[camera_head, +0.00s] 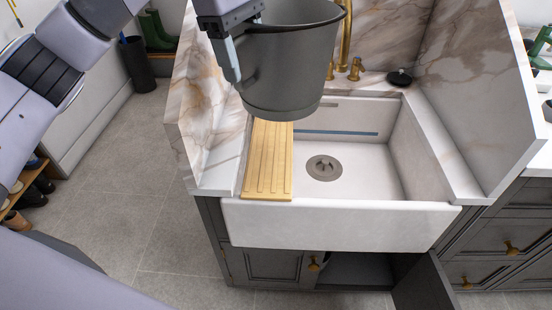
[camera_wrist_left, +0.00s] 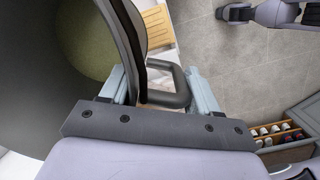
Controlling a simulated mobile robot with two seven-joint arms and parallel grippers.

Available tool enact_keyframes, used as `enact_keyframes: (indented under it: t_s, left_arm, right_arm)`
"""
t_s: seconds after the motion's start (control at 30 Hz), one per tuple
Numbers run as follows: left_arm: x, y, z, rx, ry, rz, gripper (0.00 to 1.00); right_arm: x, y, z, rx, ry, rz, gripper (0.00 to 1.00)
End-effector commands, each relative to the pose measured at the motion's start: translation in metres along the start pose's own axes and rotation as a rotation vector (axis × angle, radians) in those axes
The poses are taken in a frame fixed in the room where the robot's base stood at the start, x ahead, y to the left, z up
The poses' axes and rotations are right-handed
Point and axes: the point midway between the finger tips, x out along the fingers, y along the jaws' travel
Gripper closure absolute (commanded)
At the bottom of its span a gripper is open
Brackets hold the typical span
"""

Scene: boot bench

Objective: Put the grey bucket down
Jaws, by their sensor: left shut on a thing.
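The grey bucket (camera_head: 290,78) hangs upright in the air above the left part of the white sink (camera_head: 340,225), higher than the wooden drainboard (camera_head: 267,165). My left gripper (camera_head: 230,52) is at the bucket's left side. In the left wrist view my left gripper (camera_wrist_left: 160,88) is shut on the dark handle of the bucket (camera_wrist_left: 35,70), with a finger on each side. The bucket's bottom is clear of the sink and the board. Part of its rim is cut off by the top edge of the head view. My right gripper does not show.
A brass tap (camera_head: 345,35) rises behind the bucket. Marble splash walls (camera_head: 205,95) stand at both sides of the sink. A cabinet door (camera_head: 424,285) below stands open. Green boots (camera_head: 155,30) and a dark cylinder (camera_head: 137,62) stand at the back left. Grey floor lies free at left.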

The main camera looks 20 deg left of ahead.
Motion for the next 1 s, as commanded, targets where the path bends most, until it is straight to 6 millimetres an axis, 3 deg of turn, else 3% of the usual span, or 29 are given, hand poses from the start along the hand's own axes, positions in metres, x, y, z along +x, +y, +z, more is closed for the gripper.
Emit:
enact_keyframes:
  t_s: [0.13, 0.37, 0.77, 1.0]
  left_arm:
    - [-0.013, 0.003, 0.002, -0.077, 0.005, 0.029, 1.0]
    - [-0.014, 0.004, 0.002, -0.109, 0.007, 0.033, 1.0]
    - [0.05, -0.002, -0.007, -0.108, 0.007, 0.03, 1.0]
    - [0.101, -0.007, -0.015, -0.108, 0.008, 0.029, 1.0]
  right_arm:
    - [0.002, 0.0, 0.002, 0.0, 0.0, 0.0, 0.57]
    - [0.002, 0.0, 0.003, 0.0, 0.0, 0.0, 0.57]
    - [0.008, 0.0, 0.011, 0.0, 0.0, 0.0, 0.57]
    - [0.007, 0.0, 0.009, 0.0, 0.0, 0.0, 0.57]
